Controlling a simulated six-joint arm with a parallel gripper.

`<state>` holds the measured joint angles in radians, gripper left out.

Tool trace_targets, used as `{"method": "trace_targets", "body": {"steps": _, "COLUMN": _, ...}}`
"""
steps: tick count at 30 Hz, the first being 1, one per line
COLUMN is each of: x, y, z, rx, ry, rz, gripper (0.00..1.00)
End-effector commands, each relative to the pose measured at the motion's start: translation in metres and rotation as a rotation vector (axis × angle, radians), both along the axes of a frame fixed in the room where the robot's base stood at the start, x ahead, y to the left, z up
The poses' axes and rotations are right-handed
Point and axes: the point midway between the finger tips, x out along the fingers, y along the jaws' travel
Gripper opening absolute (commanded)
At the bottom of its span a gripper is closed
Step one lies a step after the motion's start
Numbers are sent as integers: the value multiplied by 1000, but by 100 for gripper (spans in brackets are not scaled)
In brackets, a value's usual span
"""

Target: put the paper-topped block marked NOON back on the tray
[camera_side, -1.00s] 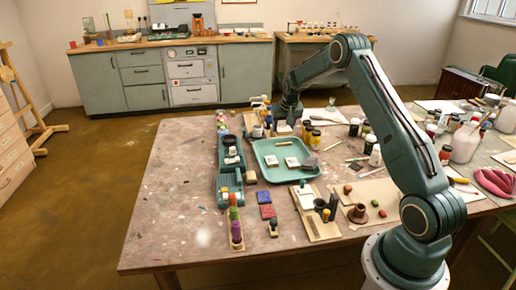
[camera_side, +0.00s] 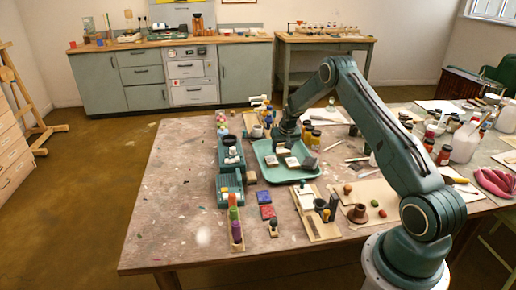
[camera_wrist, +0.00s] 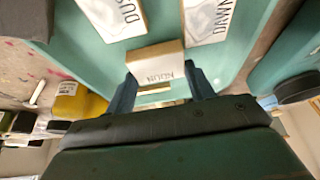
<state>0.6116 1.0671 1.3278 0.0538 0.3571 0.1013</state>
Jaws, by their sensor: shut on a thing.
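My gripper (camera_wrist: 160,88) is shut on the paper-topped block marked NOON (camera_wrist: 156,64), its lettering inverted in the wrist view. The block is over the teal tray (camera_wrist: 85,52), near one side; I cannot tell whether it touches the tray floor. Two other paper-topped blocks, DUSK (camera_wrist: 112,16) and DAWN (camera_wrist: 205,18), lie on the tray beyond it, one to each side. In the side view my gripper (camera_side: 286,146) is at the far part of the tray (camera_side: 290,178), and the NOON block is small and hard to make out there.
A dark grey block (camera_side: 309,163) is at the tray's right side, and in the wrist view's upper left (camera_wrist: 25,18). Jars (camera_side: 313,137) stand to the right.

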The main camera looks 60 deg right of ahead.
Motion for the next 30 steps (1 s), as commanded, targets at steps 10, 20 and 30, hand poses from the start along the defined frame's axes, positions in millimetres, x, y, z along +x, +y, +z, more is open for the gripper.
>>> {"method": "trace_targets", "body": {"steps": 10, "x": 0, "y": 0, "z": -15, "rx": -1, "ry": -1, "rz": 0, "gripper": 28}}
{"method": "trace_targets", "body": {"steps": 20, "x": 0, "y": 0, "z": -18, "rx": 0, "ry": 0, "rz": 0, "gripper": 63}}
{"method": "trace_targets", "body": {"steps": 30, "x": 0, "y": 0, "z": -18, "rx": 0, "ry": 0, "rz": 0, "gripper": 75}}
